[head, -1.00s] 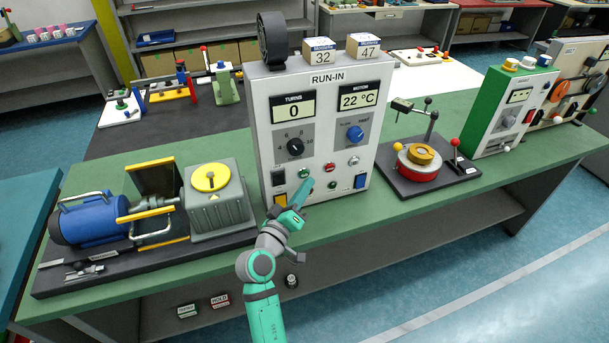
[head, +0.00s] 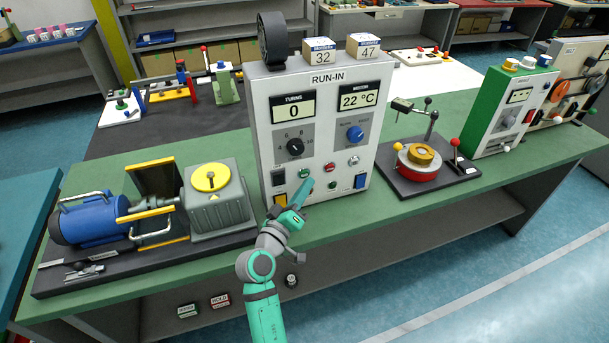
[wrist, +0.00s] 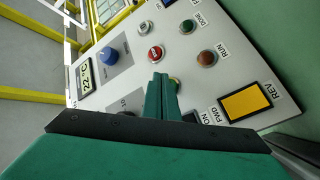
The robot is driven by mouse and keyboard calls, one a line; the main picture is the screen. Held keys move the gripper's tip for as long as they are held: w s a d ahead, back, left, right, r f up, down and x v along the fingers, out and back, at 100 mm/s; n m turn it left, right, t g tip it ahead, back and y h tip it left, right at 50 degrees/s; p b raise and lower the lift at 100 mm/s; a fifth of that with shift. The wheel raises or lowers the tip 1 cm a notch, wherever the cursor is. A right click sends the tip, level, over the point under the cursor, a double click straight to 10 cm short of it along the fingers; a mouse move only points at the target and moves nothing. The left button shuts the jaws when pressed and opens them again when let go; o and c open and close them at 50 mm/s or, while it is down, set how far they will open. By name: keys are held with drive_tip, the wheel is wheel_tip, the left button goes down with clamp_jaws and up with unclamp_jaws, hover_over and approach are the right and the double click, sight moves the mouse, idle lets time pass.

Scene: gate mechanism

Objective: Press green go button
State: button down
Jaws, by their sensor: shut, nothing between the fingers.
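The green go button (head: 304,173) is on the front of the grey RUN-IN panel (head: 262,115), left of the red button (head: 329,168). My gripper (head: 308,183) is in front of the panel, its tip just below the green button in the head view. The wrist view shows my gripper's fingers (wrist: 161,78) closed together and empty, pointing at the panel. There the green button (wrist: 176,81) is mostly hidden behind the fingers, with only its edge showing. The red button (wrist: 156,53) is clear of them. I cannot tell whether the fingertips touch the panel.
A RUN lamp (wrist: 207,58) and a DONE lamp (wrist: 187,26) sit close to the fingers. An orange FWD/REV switch (wrist: 246,104) is nearby. A blue motor (head: 88,222) with a grey gearbox (head: 222,205) stands left, and a red round fixture (head: 417,170) stands right.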

drive_tip(key=shift+w, duration=0.15)
idle(0.5)
drive_tip(key=shift+w+a, duration=0.15)
drive_tip(key=shift+w, duration=0.1)
